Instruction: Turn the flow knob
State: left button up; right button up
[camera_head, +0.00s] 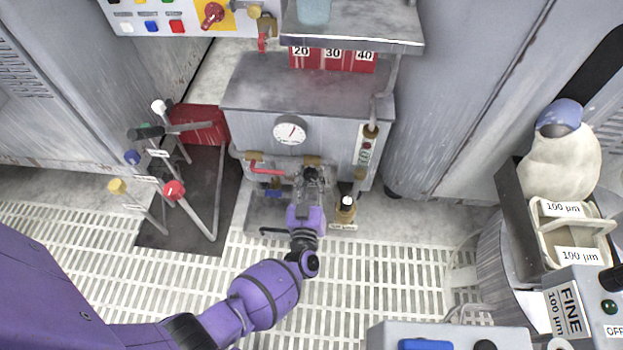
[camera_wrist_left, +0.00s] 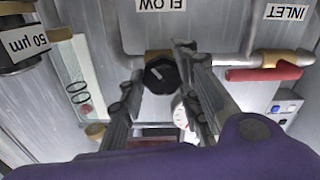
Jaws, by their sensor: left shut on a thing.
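The flow knob (camera_wrist_left: 161,75) is black and faceted with a pale mark on its face. It sits on a brass fitting of a pipe beside the upside-down FLOW label (camera_wrist_left: 162,5) in the left wrist view. My left gripper (camera_wrist_left: 160,68) has one finger on each side of the knob and is shut on it. In the head view my left gripper (camera_head: 310,175) is at the front of the grey machine (camera_head: 255,135), below its dial; the gripper hides the knob there. My right gripper is not in view.
A red-handled INLET valve (camera_wrist_left: 264,74) is beside the knob; its red handle also shows in the head view (camera_head: 266,170). A brass-coloured filter (camera_head: 346,210) stands close on the right. Levers with coloured balls (camera_head: 174,190) stand at left. The grated floor (camera_head: 375,275) in front is clear.

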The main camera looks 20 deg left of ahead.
pick_arm(q)
jog(key=shift+w+d, duration=0.1)
jog(key=shift+d, duration=0.05)
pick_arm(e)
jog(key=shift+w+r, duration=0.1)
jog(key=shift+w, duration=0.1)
pick_arm(q)
jog(key=shift+r, duration=0.1)
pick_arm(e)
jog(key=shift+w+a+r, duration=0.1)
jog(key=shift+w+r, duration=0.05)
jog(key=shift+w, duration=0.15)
pick_arm(q)
jog(key=shift+d+m, duration=0.1)
jog(key=shift+m, duration=0.2)
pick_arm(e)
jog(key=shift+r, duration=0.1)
